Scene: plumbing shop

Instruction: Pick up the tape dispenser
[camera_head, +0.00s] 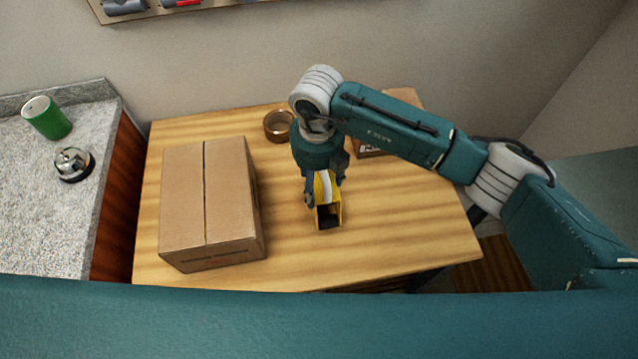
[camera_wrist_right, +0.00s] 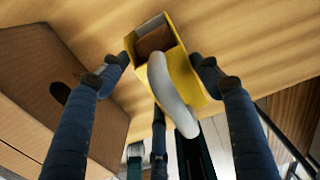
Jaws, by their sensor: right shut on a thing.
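The tape dispenser is yellow with a pale grey curved handle. In the head view the tape dispenser (camera_head: 328,214) is at the middle of the wooden table, below my right gripper (camera_head: 325,196). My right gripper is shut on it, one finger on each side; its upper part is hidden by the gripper. In the right wrist view the tape dispenser (camera_wrist_right: 182,62) sits between the two dark fingers of the right gripper (camera_wrist_right: 165,70). I cannot tell whether it touches the table. My left gripper is not in view.
A large closed cardboard box (camera_head: 208,200) stands on the wooden table (camera_head: 400,240) left of the dispenser. A brown tape roll (camera_head: 278,126) lies behind. Another box (camera_head: 372,148) is partly hidden by my right arm. A counter at left holds a green cup (camera_head: 48,118) and a bell (camera_head: 73,163).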

